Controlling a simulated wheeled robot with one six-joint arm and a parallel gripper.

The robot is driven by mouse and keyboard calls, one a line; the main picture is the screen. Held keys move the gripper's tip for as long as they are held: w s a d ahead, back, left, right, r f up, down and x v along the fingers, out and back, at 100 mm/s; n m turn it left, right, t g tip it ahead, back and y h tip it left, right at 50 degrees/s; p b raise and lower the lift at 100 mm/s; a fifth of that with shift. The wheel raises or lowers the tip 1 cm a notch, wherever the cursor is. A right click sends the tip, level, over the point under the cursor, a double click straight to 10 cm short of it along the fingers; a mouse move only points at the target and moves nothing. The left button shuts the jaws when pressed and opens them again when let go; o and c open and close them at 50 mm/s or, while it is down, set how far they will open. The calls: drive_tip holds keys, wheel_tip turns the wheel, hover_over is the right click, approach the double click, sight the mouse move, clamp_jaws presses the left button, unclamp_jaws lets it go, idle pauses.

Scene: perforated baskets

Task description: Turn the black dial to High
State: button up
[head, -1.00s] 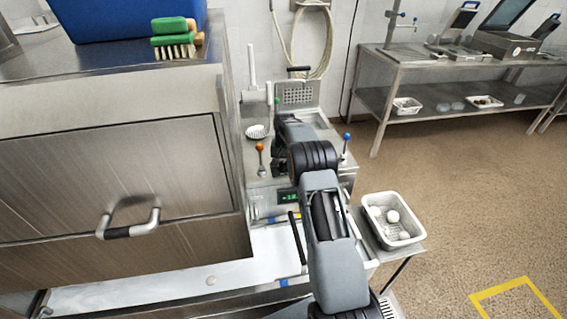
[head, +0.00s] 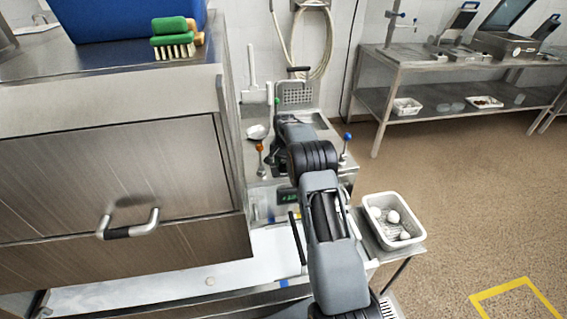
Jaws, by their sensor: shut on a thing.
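My arm reaches forward over a steel worktop unit (head: 262,182), and its wrist bends down there. My gripper (head: 279,164) shows only as a dark part left of the wrist, beside an orange-tipped lever (head: 260,158). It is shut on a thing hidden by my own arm. I cannot make out the black dial or any High mark. A small green-lit display (head: 288,197) sits on the unit's front, partly behind my arm.
A blue-tipped lever (head: 346,147) stands right of my wrist. A rounded bowl-like utensil (head: 257,131) lies behind the orange lever. A white basket (head: 372,210) with white balls is at right. A large steel cabinet (head: 120,175) closes off the left. Open floor is at right.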

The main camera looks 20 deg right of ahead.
sight(284, 164)
drive_tip(key=shift+s+f, duration=0.15)
drive_tip(key=shift+f, duration=0.1)
drive_tip(key=o, duration=0.9)
drive_tip(key=shift+r, duration=0.15)
drive_tip(key=r, duration=1.4)
drive_tip(key=shift+s+d, duration=0.1)
drive_tip(key=shift+s, duration=0.1)
